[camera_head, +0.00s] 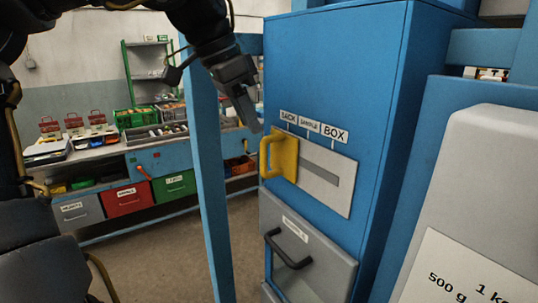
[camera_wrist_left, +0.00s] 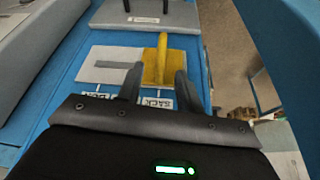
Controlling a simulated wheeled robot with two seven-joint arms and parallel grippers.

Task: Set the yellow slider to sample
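The yellow slider (camera_head: 284,157) with its looped handle sits at the left end of a slotted grey plate (camera_head: 325,183) on the blue cabinet, below the "SACK" label (camera_head: 288,117). The "SAMPLE" label (camera_head: 309,124) is in the middle and the "BOX" label (camera_head: 334,133) at the right. My left gripper (camera_head: 252,120) is just above and left of the slider. In the left wrist view, my left gripper (camera_wrist_left: 159,75) is open, with the yellow slider (camera_wrist_left: 157,58) between and beyond its fingers; contact cannot be told. My right gripper is not in view.
A grey drawer or flap with a black handle (camera_head: 287,248) is below the plate. A blue post (camera_head: 205,160) stands left of the cabinet. A grey block with weight text (camera_head: 490,190) is close at the right. A workbench with coloured bins (camera_head: 128,197) is behind.

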